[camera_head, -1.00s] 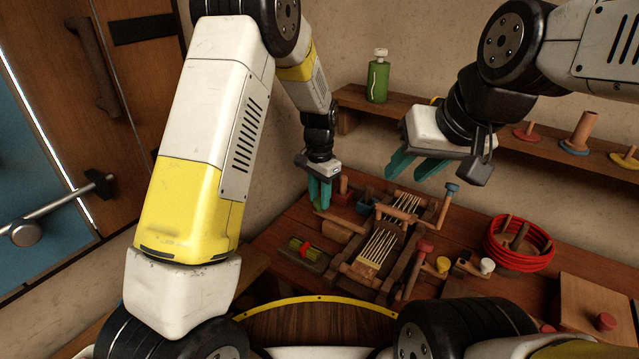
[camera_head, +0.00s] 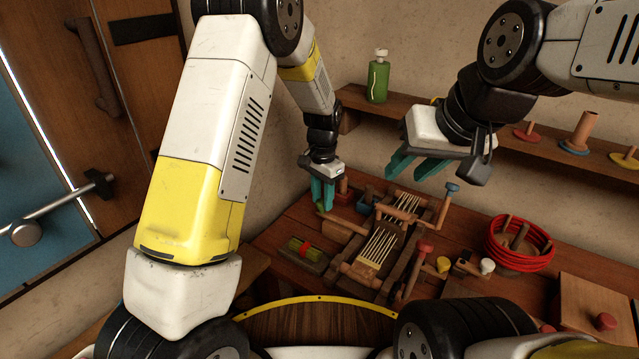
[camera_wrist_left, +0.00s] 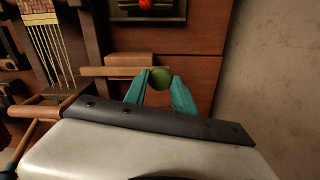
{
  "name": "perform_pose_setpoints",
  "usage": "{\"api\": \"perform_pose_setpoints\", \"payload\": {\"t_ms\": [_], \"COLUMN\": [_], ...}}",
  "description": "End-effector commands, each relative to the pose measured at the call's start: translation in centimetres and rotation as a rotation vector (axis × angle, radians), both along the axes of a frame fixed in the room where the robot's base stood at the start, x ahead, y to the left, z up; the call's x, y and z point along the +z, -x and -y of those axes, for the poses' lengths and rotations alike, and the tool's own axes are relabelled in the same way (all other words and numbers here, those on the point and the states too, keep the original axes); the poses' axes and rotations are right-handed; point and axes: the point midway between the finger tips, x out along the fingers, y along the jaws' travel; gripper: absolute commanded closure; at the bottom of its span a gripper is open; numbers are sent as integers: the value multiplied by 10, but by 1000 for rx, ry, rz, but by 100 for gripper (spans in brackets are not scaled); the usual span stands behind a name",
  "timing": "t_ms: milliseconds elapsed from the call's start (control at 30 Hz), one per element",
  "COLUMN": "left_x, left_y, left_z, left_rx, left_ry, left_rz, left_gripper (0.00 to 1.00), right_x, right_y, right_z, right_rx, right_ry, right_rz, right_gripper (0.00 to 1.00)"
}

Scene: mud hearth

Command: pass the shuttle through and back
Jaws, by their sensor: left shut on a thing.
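The small loom (camera_head: 385,240) stands on the wooden bench with pale warp threads (camera_head: 378,247). My left gripper (camera_head: 321,205) is at its left side, pointing down. In the left wrist view, its teal fingers close on a round green knob (camera_wrist_left: 161,77), which appears to sit at the end of a wooden rod (camera_wrist_left: 115,71). A dark holder left of the loom carries a long green piece with a red middle (camera_head: 304,247), perhaps the shuttle; the left wrist view cuts it off at the top. My right gripper (camera_head: 415,168) is open and empty above the back of the bench.
A red-knobbed lever (camera_head: 425,247) and a blue-knobbed lever (camera_head: 452,188) rise from the loom. A shelf with a green bottle (camera_head: 378,80) runs along the wall.

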Motion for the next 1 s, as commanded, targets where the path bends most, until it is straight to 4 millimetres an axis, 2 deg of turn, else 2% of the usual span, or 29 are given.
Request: {"api": "perform_pose_setpoints", "payload": {"t_ms": [100, 300, 433, 700, 733, 800, 833, 1000], "left_x": [1, 1, 1, 1, 1, 1, 0, 0], "left_y": [16, 39, 45, 46, 46, 46, 46, 46], "left_z": [25, 60, 69, 69, 69, 69, 69, 69], "left_rx": [-6, -4, -2, 0, 0, 0, 0, 0], "left_ry": [2, 1, 1, 1, 1, 1, 1, 1], "left_rz": [-1, 1, 1, 1, 1, 1, 1, 0], "left_gripper": [100, 100, 100, 100, 67, 53, 47, 46], "right_x": [0, 0, 0, 0, 0, 0, 0, 0], "right_y": [0, 0, 0, 0, 0, 0, 0, 0], "right_z": [0, 0, 0, 0, 0, 0, 0, 0], "right_rx": [0, 0, 0, 0, 0, 0, 0, 0], "right_ry": [0, 0, 0, 0, 0, 0, 0, 0], "right_rz": [0, 0, 0, 0, 0, 0, 0, 0], "right_gripper": [64, 64, 64, 64, 64, 64, 64, 64]}}
